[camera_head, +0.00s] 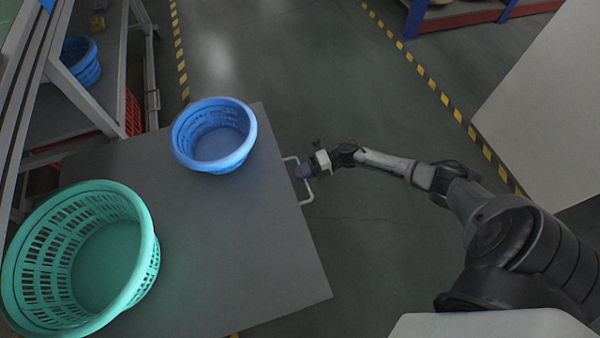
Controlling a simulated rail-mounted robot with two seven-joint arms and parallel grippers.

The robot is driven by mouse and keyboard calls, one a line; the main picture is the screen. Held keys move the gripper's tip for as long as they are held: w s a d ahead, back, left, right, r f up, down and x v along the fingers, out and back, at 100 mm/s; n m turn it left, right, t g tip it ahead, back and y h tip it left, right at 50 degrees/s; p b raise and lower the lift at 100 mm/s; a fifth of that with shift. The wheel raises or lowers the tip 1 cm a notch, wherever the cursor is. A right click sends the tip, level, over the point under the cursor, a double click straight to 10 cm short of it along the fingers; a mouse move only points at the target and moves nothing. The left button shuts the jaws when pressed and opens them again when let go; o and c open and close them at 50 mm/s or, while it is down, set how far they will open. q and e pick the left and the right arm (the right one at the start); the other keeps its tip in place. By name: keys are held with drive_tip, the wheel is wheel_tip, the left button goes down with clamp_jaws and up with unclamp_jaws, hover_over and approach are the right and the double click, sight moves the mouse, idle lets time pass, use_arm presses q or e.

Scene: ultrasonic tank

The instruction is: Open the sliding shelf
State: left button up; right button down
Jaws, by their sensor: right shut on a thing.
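The sliding shelf (235,235) is a flat dark grey board at the left and middle of the head view. A white handle (308,196) stands out from its right edge. My right gripper (304,171) is at this handle and is shut on its bar. The right arm reaches in from the lower right. The shelf extends out from a metal frame at the left. My left gripper is not in view.
A blue basket (186,155) and a larger green basket (150,245) stand on the shelf. A metal rack (100,112) with another blue basket (84,66) is at the upper left. The floor (330,80) right of the shelf is clear.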

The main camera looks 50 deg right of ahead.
drive_tip(key=c, duration=1.1)
unclamp_jaws()
drive_tip(key=shift+c, duration=0.2)
drive_tip(key=p+v, duration=0.3)
drive_tip(key=v, duration=1.1)
drive_tip(key=shift+w+a, duration=0.1)
